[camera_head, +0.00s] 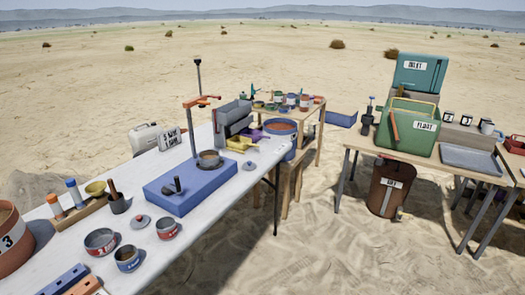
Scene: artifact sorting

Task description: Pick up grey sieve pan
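No object here can be named for certain as the grey sieve pan. A small round grey pan (209,158) with brownish contents sits at the far end of a blue base (191,187), below a red-armed stand (188,125). A flat grey rectangular tray (470,160) lies on the right table beside the green box labelled FLOAT (408,128). Neither of my grippers is in view.
The long white table (215,215) holds several small pots, lids and tools. A grey machine (231,119) and a blue tub of reddish material (280,137) stand near its far end. A brown bucket (389,190) stands under the right table. Open sand (320,245) lies between the tables.

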